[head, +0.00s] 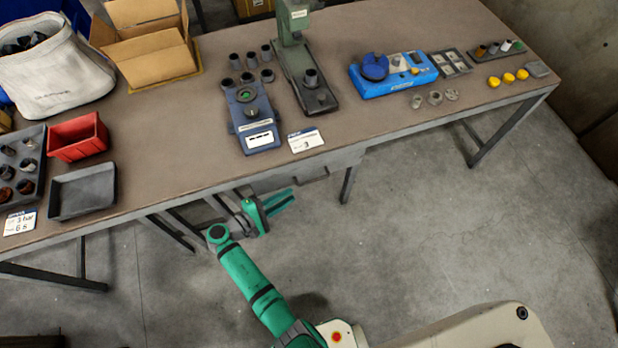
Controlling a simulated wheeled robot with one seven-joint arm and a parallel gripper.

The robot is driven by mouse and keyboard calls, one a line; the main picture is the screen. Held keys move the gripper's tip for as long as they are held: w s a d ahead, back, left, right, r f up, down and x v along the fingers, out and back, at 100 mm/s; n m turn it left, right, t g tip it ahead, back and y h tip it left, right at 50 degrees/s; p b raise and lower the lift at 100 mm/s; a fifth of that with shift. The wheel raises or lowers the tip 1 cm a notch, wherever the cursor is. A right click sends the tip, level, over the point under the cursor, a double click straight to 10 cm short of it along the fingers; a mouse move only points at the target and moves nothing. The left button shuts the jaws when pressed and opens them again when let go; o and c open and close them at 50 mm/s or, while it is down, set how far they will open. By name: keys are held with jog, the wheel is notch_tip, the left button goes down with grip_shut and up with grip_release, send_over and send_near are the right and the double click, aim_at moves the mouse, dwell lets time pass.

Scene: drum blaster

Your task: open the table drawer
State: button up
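The brown-topped table (180,165) runs across the view. Its grey drawer (290,177) sits under the front edge, near the middle. The drawer front looks flush with the table frame, so the drawer appears shut. A small dark handle shape (312,175) shows on its front. My gripper (282,202), at the end of my green arm, is low in front of the table, just below the drawer. It looks apart from the handle, but the depth is hard to judge. The fingers are small and seen from above, and whether they are open or shut is unclear.
Table legs (348,185) stand under the front edge. On top are a blue device (255,120), a green press (305,75), a red bin (78,137), a black tray (82,192) and a cardboard box (145,45). The concrete floor (430,220) at right is clear.

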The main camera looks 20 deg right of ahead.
aim_at(310, 181)
jog(key=shift+h, duration=0.3)
jog(key=x, duration=1.1)
jog(key=shift+w+r, duration=0.1)
jog(key=shift+r, duration=0.3)
jog(key=shift+w, duration=0.1)
grip_shut()
